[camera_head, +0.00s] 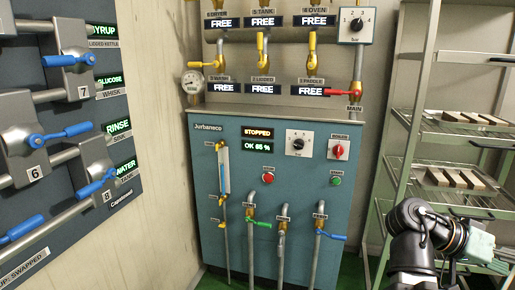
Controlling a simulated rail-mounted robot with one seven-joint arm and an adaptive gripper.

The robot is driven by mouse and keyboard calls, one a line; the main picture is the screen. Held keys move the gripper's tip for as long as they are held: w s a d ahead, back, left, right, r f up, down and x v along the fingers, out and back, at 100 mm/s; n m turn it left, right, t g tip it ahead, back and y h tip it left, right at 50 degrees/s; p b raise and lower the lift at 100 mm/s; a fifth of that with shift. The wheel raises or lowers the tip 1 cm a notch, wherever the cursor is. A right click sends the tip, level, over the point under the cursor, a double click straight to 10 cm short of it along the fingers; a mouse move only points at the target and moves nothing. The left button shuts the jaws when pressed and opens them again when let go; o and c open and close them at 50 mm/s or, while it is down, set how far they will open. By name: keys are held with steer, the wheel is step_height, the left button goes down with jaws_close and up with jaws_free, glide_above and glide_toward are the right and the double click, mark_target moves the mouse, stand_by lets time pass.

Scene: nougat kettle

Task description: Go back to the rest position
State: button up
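My dark arm (412,240) stands folded at the lower right, in front of the metal shelf rack. Its outer end, with a pale green block (480,247), points right towards the picture's edge. My gripper's fingers cannot be made out there, so I cannot tell whether they are open or shut. No held object can be seen.
A dark valve panel (75,150) with blue handles is on the left. The shelf rack (425,90) holds slatted blocks (455,178). Green floor shows below.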

steer(key=w+a+f+n+t+y+p, duration=0.25)
steer(key=w+f+n+p, duration=0.3)
steer(key=f, duration=0.45)
steer(key=w+a+f+n+t+y+p, duration=0.1)
steer(key=w+a+f+n+y+p, duration=0.2)
steer(key=w+f+p, duration=0.5)
steer(key=s+a+f+n+y+p, duration=0.1)
steer(key=s+a+f+n+p, duration=0.15)
steer(key=a+f, duration=0.35)
steer(key=s+a+f+n+y+p, duration=0.1)
steer(key=s+a+f+p, duration=0.15)
steer(key=f, duration=0.55)
steer(key=s+a+f+g+y+p, duration=0.1)
steer(key=s+a+f+y+p, duration=0.1)
steer(key=s, duration=0.5)
steer(key=s+a+f+g+y+p, duration=0.2)
steer(key=s+a+f+p, duration=0.2)
steer(key=a, duration=0.5)
steer(key=s+a+f+n+g+y+p, duration=0.1)
steer(key=s+a+f+p, duration=0.3)
steer(key=s, duration=0.6)
steer(key=shift+s+a+g+y+p, duration=0.35)
steer(key=shift+a+y+p, duration=0.3)
steer(key=shift+a+p, duration=0.5)
